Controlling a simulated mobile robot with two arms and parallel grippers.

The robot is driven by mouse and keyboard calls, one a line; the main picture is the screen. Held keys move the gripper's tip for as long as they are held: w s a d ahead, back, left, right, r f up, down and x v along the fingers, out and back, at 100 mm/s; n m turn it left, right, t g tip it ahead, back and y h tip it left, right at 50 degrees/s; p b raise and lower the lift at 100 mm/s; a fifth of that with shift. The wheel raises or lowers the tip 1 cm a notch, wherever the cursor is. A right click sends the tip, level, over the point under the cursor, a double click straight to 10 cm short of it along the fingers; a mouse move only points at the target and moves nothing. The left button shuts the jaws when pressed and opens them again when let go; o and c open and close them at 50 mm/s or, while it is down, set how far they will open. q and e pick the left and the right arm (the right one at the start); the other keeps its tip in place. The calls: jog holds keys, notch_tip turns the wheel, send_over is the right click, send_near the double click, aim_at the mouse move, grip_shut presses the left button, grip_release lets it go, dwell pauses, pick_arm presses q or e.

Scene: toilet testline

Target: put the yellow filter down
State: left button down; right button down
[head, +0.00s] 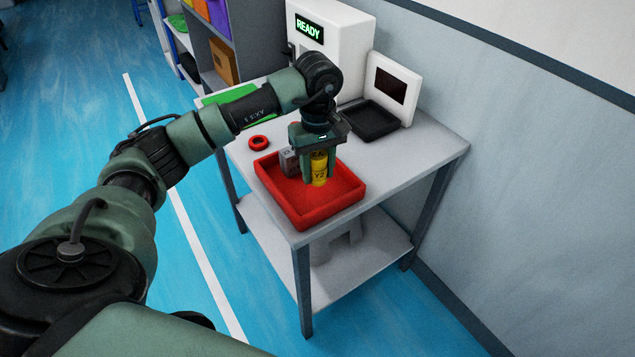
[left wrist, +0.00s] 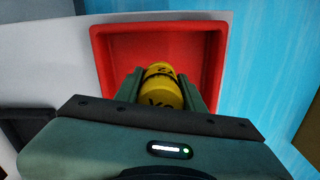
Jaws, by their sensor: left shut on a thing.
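My left gripper (head: 318,166) points down over the red tray (head: 328,214) and is shut on the yellow filter (head: 319,175). The filter is a small upright yellow cylinder with dark lettering. In the left wrist view the filter (left wrist: 161,88) sits between the two green fingers (left wrist: 162,92), with the red tray (left wrist: 102,60) behind it. The filter's lower end is at or just above the tray floor; I cannot tell if it touches. My right gripper is not in view.
A small grey object (head: 288,160) is by the gripper at the tray's left. A red ring (head: 259,143) lies on the table (head: 420,157). A white machine reading READY (head: 345,50) and a white unit with a black tray (head: 372,122) stand behind. The table's right side is clear.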

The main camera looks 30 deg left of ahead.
aim_at(318, 195)
pick_arm(q)
jog(key=shift+f, duration=0.3)
notch_tip(318, 195, down, 4)
jog(key=shift+r, duration=0.1)
jog(key=shift+f, duration=0.35)
jog(key=c, duration=0.9)
grip_release()
jog(key=shift+o, duration=0.2)
